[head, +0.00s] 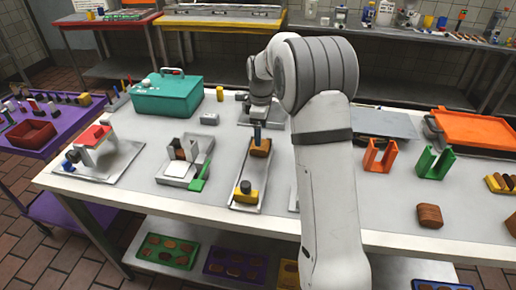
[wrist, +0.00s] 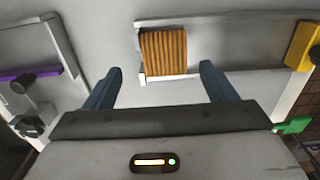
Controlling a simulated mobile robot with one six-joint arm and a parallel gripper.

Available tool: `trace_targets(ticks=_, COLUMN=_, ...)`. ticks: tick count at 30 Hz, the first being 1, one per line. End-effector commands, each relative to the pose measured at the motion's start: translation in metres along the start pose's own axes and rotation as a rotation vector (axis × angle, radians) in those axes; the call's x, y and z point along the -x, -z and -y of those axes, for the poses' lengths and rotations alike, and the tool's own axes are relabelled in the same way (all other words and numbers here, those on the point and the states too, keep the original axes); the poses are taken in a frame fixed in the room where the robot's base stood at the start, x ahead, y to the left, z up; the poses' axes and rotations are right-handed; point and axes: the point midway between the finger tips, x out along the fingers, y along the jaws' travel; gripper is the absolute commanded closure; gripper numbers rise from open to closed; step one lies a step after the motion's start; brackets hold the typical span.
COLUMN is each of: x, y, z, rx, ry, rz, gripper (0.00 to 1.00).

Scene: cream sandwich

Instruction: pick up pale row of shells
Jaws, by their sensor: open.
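The row of shells (wrist: 164,53) shows in the wrist view as a block of upright tan-brown ridges at the end of a narrow grey tray (wrist: 215,80). In the head view the row (head: 260,149) sits at the far end of the tray (head: 243,175) on the table. My gripper (wrist: 161,69) is open and empty, its blue fingers spread to either side of the row's width. In the head view my gripper (head: 257,132) is just above or behind the row. I cannot tell the exact height gap.
A yellow block with a dark knob (head: 245,193) stands at the tray's near end. A tray with pale slabs and a green handle (head: 198,184) lies to the left. Orange (head: 379,158) and green (head: 433,163) racks stand to the right. A teal box (head: 166,97) is at the back left.

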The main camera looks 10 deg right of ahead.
Motion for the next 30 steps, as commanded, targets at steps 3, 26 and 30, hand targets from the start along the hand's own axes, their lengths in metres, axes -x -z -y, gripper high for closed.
trace_targets(ticks=3, x=-0.014, y=0.001, z=0.002, rx=-0.001, ry=0.003, rz=0.001, gripper=0.22)
trace_targets(ticks=26, x=-0.058, y=0.003, z=0.006, rx=-0.001, ry=0.000, rz=0.000, gripper=0.36)
trace_targets(ticks=30, x=-0.058, y=0.003, z=0.006, rx=-0.001, ry=0.000, rz=0.000, gripper=0.47)
